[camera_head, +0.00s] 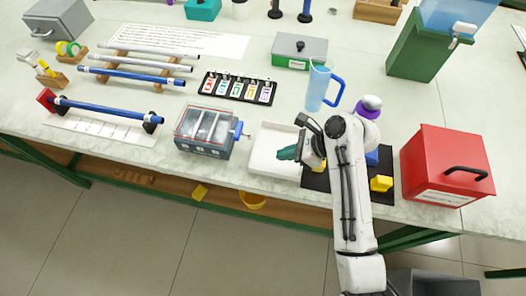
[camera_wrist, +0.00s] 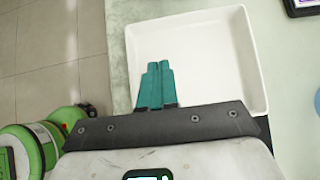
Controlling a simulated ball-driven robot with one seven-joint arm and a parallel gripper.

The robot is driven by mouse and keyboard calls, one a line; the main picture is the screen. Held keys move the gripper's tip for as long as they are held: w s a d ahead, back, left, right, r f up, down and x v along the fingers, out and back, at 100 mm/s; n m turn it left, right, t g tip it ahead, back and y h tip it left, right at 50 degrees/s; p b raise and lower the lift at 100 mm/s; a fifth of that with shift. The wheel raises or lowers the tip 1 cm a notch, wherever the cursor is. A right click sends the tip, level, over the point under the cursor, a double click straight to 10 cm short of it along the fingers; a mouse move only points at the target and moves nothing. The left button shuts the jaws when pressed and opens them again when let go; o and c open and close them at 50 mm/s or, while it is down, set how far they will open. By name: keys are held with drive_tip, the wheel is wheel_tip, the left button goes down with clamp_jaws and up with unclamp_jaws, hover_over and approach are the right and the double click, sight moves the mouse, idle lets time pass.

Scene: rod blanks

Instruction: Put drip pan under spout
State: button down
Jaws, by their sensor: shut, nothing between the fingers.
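The drip pan, a shallow white tray (camera_head: 262,158), lies on the bench in front of my arm. It also shows in the wrist view (camera_wrist: 220,50). My gripper (camera_head: 283,153) has teal fingers, shut and empty, over the pan's right part in the head view. In the wrist view the fingers (camera_wrist: 155,70) overlap the pan's interior; whether they touch it I cannot tell. The spout, a white tap (camera_head: 461,30), is on the blue-sided tank (camera_head: 445,12) atop a green stand (camera_head: 418,48) at the upper right. Part of the pan is hidden by my gripper.
A clear jug with a blue handle (camera_head: 319,84) stands behind my gripper. A red box (camera_head: 440,160) stands to the right, a clear-lidded box (camera_head: 205,128) to the left. A black mat (camera_head: 318,182) with yellow pieces lies under my arm. Bench in front of the stand looks clear.

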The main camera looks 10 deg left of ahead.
sight(253, 156)
drive_tip(key=x, duration=0.3)
drive_tip(key=shift+a+f, duration=0.2)
drive_tip(key=shift+a, duration=1.2)
drive_tip(key=shift+w+a+p, duration=0.1)
drive_tip(key=shift+a+p, duration=0.25)
drive_tip(key=shift+a, duration=0.4)
drive_tip(key=shift+a+p, duration=1)
drive_tip(key=shift+a, duration=1.4)
